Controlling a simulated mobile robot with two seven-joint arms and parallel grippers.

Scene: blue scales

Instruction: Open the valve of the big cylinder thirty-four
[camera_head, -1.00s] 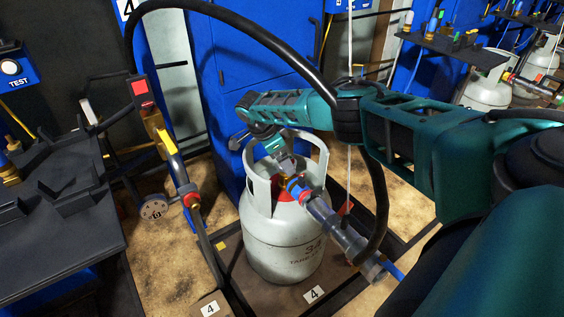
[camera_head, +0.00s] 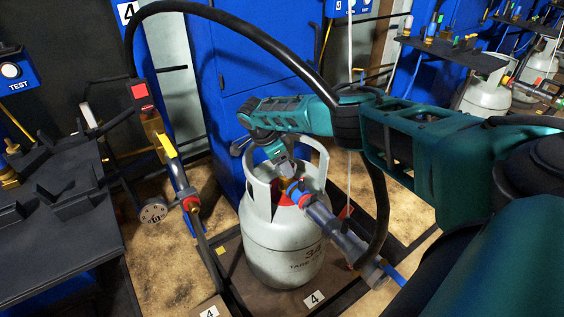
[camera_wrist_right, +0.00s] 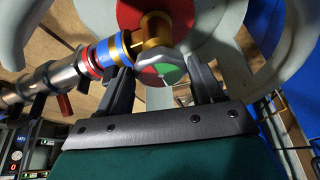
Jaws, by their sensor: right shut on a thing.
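The big grey cylinder marked 34 (camera_head: 283,255) stands upright in the middle of the head view, inside a dark frame. A grey faceted knob (camera_wrist_right: 160,66) is on the valve. My right gripper (camera_wrist_right: 163,75) is at the knob, one finger on each side, shut on it. In the head view my right gripper (camera_head: 287,172) reaches down inside the cylinder's collar and hides much of the valve. My left gripper is not in view.
A grey connector with a blue and red ring (camera_head: 325,217) runs from the valve to the lower right. A black hose (camera_head: 240,30) arches overhead. A yellow-handled pipe (camera_head: 166,147) stands at the left, near a dark table (camera_head: 60,235). More cylinders (camera_head: 488,95) stand at the back right.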

